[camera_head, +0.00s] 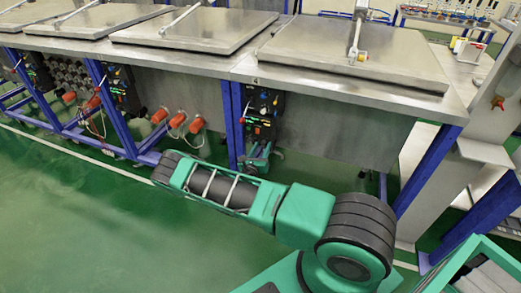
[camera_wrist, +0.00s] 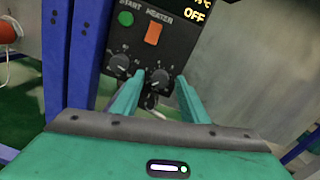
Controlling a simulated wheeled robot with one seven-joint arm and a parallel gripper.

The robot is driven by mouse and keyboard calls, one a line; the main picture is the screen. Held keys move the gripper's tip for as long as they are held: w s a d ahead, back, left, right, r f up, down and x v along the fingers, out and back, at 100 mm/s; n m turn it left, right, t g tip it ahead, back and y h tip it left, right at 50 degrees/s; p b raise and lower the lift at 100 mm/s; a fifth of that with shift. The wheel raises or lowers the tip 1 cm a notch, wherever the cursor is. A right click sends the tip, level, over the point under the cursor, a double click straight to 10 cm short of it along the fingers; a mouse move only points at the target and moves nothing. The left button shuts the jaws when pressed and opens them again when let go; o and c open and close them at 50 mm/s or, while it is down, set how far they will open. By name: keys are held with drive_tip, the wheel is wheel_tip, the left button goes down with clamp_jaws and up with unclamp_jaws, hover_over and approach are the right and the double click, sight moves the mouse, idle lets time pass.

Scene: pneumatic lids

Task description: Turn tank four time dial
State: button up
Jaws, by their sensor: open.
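The tank four control box (camera_head: 264,112) hangs under the tank edge by a blue post, below a small "4" mark. In the wrist view, its dark panel (camera_wrist: 180,52) shows a green START button (camera_wrist: 126,18), an orange heater switch (camera_wrist: 153,33), a display reading OFF, and two black dials. The left dial (camera_wrist: 119,62) is just outside my left finger. The right dial (camera_wrist: 158,77) appears between the fingertips of my open gripper (camera_wrist: 160,80). Contact cannot be told. The dials' labels are too small to read. In the head view, my gripper is at the box's lower part, partly hidden.
Blue posts (camera_wrist: 90,55) stand close to the left of the panel. A grey tank wall (camera_wrist: 250,70) lies to its right. Closed steel lids (camera_head: 350,55) top the tanks. Orange-capped fittings (camera_head: 196,125) sit further left. The green floor (camera_head: 60,220) in front is open.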

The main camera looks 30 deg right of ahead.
drive_tip(key=shift+c, duration=0.6)
clamp_jaws()
